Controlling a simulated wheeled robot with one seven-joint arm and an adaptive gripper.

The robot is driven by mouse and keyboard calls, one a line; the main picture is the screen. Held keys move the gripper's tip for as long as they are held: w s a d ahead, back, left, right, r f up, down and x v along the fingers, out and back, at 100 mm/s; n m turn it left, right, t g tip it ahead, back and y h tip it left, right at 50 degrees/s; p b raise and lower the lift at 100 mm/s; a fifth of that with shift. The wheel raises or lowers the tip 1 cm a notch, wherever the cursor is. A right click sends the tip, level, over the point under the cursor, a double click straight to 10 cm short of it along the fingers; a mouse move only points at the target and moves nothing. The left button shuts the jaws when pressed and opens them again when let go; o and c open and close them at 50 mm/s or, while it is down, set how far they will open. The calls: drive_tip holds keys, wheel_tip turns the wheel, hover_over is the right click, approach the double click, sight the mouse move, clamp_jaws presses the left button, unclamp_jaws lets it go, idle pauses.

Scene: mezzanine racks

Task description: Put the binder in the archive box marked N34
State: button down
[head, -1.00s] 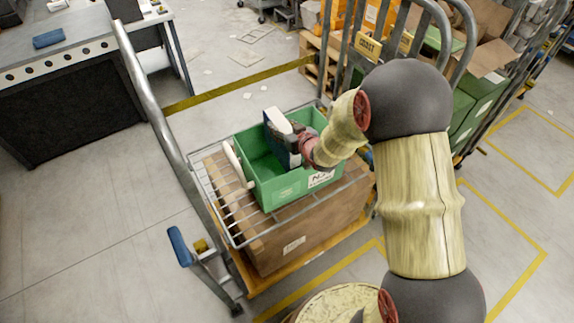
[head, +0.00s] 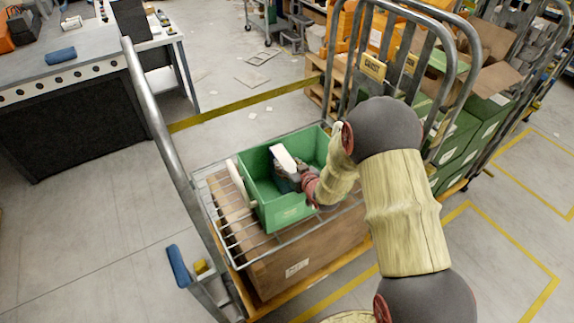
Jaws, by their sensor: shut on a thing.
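The binder (head: 284,157) shows a pale spine and a dark blue side. It is upright, partly down inside the open green archive box (head: 283,211), whose front wall hides its lower edge. My gripper (head: 299,174) is shut on the binder from the right, at the box's opening; its fingers are small and partly hidden. The box stands on a wire shelf (head: 232,225) of a trolley. No marking on the box can be read now, as my arm covers its front right side. I cannot tell whether the binder touches the box floor.
A white roll (head: 240,184) lies against the box's left side. A brown carton (head: 310,257) is under the wire shelf. The trolley's grey rail (head: 150,110) rises at left, and a roll cage (head: 372,65) stands behind. A workbench (head: 75,75) is at far left.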

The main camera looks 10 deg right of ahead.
drive_tip(key=shift+f+b, duration=0.4)
drive_tip(key=shift+f, duration=0.2)
drive_tip(key=c, duration=1)
unclamp_jaws()
